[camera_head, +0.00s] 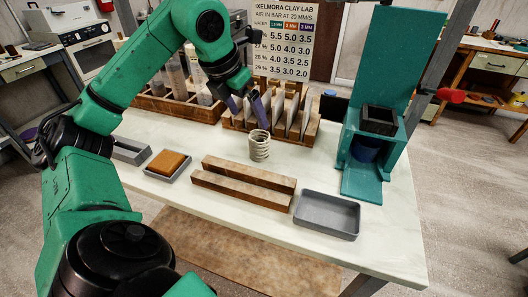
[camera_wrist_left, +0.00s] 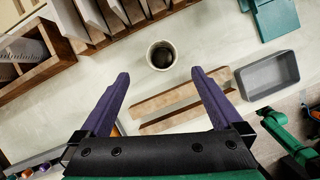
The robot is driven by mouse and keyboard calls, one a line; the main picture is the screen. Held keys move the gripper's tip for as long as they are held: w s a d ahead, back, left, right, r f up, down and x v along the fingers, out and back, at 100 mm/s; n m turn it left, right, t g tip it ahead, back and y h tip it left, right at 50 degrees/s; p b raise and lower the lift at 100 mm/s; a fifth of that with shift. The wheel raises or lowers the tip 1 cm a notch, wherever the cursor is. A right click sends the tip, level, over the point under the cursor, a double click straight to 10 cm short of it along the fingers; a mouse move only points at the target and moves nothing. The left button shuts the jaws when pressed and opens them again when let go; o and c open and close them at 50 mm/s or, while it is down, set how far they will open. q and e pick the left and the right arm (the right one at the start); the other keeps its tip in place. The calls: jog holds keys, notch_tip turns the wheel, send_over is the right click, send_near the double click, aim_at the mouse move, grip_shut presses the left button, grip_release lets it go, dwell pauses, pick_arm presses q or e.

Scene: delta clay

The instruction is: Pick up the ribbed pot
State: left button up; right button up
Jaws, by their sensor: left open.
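The ribbed pot (camera_head: 259,145) is a small pale cylinder with ridged sides. It stands upright on the white table, between the wooden rack and the wooden rails. In the left wrist view I look down into the open mouth of the pot (camera_wrist_left: 161,55). My left gripper (camera_head: 249,106) has purple fingers and is open and empty, above and slightly left of the pot in the head view. In the left wrist view the pot lies beyond the fingertips of the left gripper (camera_wrist_left: 160,75), between their lines and not touched. My right gripper is not in view.
A wooden rack (camera_head: 312,130) with upright plates stands behind the pot. Two wooden rails (camera_head: 243,183) lie in front. A grey tray (camera_head: 327,214) is at front right, a teal stand (camera_head: 362,183) at right. A brown sponge-like block (camera_head: 167,162) sits in a small tray at left.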

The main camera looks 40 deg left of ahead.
aim_at(262, 143)
pick_arm(q)
jog(key=b+x, duration=0.1)
jog(key=x, duration=1.2)
jog(key=shift+d+f, duration=0.1)
jog(key=c, duration=1.5)
